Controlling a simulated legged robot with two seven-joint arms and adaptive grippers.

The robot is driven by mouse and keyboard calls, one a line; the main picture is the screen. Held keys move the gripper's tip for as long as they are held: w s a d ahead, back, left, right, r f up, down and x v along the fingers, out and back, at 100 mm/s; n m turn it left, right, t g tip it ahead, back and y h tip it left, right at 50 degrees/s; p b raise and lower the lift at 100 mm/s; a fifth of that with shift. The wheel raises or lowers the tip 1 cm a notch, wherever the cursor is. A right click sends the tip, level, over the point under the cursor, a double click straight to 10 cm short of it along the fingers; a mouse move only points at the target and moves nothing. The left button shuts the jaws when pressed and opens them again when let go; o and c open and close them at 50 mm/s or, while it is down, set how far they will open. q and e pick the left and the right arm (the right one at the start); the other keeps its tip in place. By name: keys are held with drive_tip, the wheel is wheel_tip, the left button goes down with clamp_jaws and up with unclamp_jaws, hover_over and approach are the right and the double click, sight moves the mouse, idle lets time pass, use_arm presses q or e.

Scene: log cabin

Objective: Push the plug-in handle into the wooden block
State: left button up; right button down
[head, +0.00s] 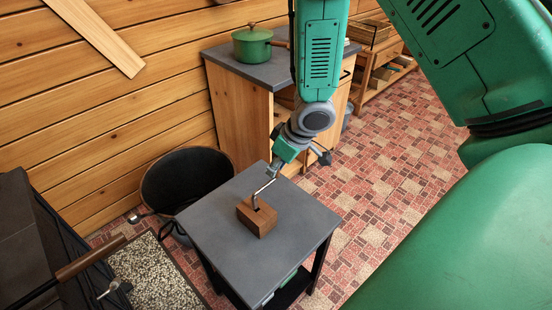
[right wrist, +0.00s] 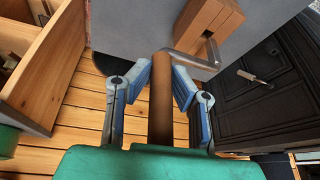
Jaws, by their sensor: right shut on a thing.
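The wooden block (head: 257,216) is a small brown cuboid on the grey-topped table. In the right wrist view the block (right wrist: 219,17) has a slot in its face. The plug-in handle has a brown wooden grip (right wrist: 161,110) and a bent metal rod (head: 265,187). My right gripper (head: 280,166) is shut on the wooden grip, above and to the right of the block. In the right wrist view its blue fingers (right wrist: 161,85) flank the grip. The rod's bent end meets the block at the slot; how deep it sits is unclear. My left gripper is out of view.
The small table (head: 295,225) is otherwise bare. A black bucket (head: 165,185) stands beyond its left side. A dark stove (head: 25,240) with a wooden-handled bar is at the left. A counter (head: 235,122) with a green pot (head: 252,45) stands behind.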

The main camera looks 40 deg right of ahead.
drive_tip(key=shift+d, duration=0.35)
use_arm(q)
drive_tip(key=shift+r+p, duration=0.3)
use_arm(e)
drive_tip(key=shift+a+r, duration=0.1)
drive_tip(key=shift+a, duration=0.4)
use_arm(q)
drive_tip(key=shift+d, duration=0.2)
use_arm(e)
drive_tip(key=shift+d+f, duration=0.2)
drive_tip(key=shift+d, duration=0.05)
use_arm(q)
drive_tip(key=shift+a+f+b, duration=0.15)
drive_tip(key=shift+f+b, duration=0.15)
use_arm(e)
drive_tip(key=shift+a+f, duration=0.2)
drive_tip(key=shift+f, duration=0.2)
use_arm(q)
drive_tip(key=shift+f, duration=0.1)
use_arm(e)
drive_tip(key=shift+f, duration=0.2)
drive_tip(key=shift+d+f+b, duration=0.1)
drive_tip(key=shift+f+b, duration=0.2)
drive_tip(key=shift+f, duration=0.05)
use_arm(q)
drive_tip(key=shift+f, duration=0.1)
use_arm(e)
drive_tip(key=shift+r, duration=0.1)
